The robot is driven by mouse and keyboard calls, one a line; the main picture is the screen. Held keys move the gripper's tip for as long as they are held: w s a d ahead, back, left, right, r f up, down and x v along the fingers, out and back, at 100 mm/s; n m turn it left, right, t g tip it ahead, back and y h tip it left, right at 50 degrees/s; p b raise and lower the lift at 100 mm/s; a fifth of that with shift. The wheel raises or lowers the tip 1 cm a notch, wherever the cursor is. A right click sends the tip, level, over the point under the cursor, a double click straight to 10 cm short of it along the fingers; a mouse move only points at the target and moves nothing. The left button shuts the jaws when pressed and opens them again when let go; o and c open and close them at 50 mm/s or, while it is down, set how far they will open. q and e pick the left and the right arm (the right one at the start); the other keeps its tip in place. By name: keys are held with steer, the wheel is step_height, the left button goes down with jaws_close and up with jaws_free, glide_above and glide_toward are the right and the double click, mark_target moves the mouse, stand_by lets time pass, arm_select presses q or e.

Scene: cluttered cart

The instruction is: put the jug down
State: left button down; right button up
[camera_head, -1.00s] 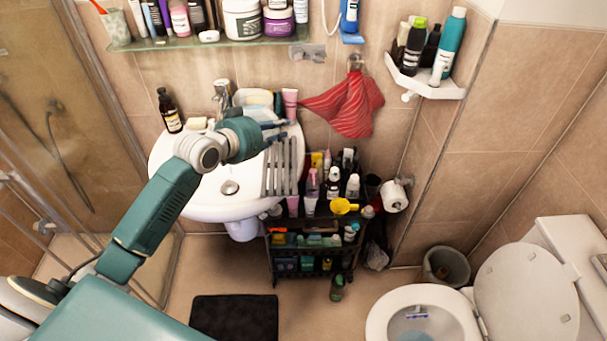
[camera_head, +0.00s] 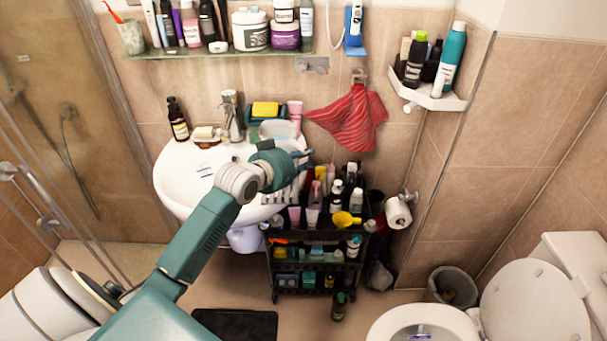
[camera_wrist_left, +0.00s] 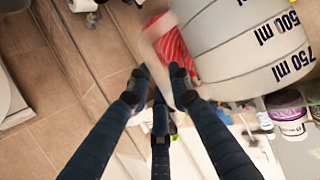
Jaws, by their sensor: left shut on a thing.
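The jug (camera_wrist_left: 235,40) is a pale translucent measuring jug with black "500 ml" and "750 ml" marks, large and tilted in the left wrist view. In the head view its pale body (camera_head: 278,130) shows behind my left wrist, over the right side of the sink; the wrist hides part of it. My left gripper (camera_head: 305,159) is above the sink's right edge, near the cart. In the left wrist view my left gripper (camera_wrist_left: 167,98) has its dark fingers closed around the jug's handle (camera_wrist_left: 157,42). My right gripper is out of view.
A black cart (camera_head: 315,265), crowded with bottles and tubes and a yellow scoop (camera_head: 346,219), stands right of the sink (camera_head: 180,185). A yellow sponge (camera_head: 265,108), a pink tube (camera_head: 295,108) and a brown bottle (camera_head: 177,120) stand on the sink's back rim. A red towel (camera_head: 350,120) hangs behind.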

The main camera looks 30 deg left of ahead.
arm_select(q)
steer(key=shift+w+f, duration=0.1)
steer(key=shift+f, duration=3)
steer(key=c, duration=1.6)
jaws_free()
steer(key=shift+f, duration=0.15)
steer(key=shift+r, duration=0.2)
steer(key=v, duration=1.2)
steer(key=shift+b, duration=0.4)
